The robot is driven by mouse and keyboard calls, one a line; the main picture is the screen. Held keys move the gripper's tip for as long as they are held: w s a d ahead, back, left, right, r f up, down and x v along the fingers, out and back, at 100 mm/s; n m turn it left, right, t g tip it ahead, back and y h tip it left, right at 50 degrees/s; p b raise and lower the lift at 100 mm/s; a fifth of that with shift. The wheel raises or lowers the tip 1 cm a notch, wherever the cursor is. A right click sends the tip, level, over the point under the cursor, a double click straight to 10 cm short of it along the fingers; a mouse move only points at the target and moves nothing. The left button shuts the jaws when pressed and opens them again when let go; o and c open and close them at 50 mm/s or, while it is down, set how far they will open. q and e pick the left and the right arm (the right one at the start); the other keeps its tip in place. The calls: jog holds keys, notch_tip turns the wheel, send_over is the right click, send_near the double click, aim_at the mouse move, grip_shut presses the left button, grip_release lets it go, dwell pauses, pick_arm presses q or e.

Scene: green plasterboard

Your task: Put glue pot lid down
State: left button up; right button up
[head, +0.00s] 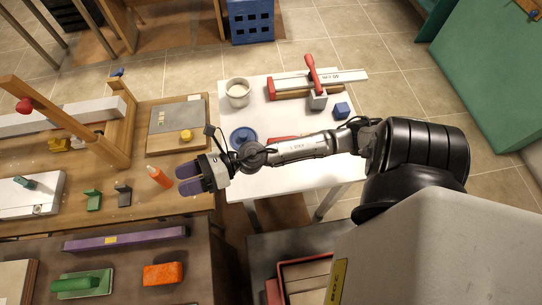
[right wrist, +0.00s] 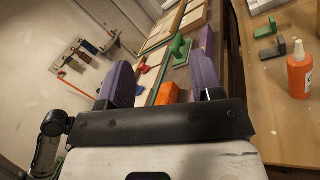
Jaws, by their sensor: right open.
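The glue pot (head: 238,92) stands upright and uncovered on the white table (head: 290,187), with pale glue showing inside. A round blue lid with a knob (head: 240,136) lies on the same table in front of the pot, apart from it, partly behind my right arm. My right gripper (head: 189,179) has purple fingers, open and empty, near the right edge of the wooden bench, left of the lid. In the right wrist view, nothing is between the spread fingers (right wrist: 162,78) of this gripper. My left gripper is not in view.
An orange bottle (head: 159,177) stands just left of my right gripper; it also shows in the right wrist view (right wrist: 299,75). A red-handled tool (head: 315,85) and a blue cube (head: 342,110) are on the white table. An orange block (head: 163,273) lies on the darker front bench.

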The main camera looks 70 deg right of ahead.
jog(key=s+d+f+m+h, duration=0.2)
jog(key=d+f+m+h, duration=0.15)
jog(key=m+h, duration=0.7)
jog(key=s+d+f+m+h, duration=0.25)
jog(key=d+m+h, duration=0.2)
jog(key=m, duration=1.05)
jog(key=s+a+f+m+g+y, duration=0.1)
jog(key=s+a+f+m+g, duration=0.1)
jog(key=s+f+m+g, duration=0.3)
jog(key=s+a+f+m+g+y, duration=0.1)
jog(key=s+a+f+m+g, duration=0.2)
jog(key=s, duration=0.7)
jog(key=f+m+g, duration=0.2)
jog(key=m+g, duration=0.1)
jog(key=shift+s+a, duration=0.2)
jog(key=shift+s, duration=0.05)
jog(key=shift+r, duration=0.15)
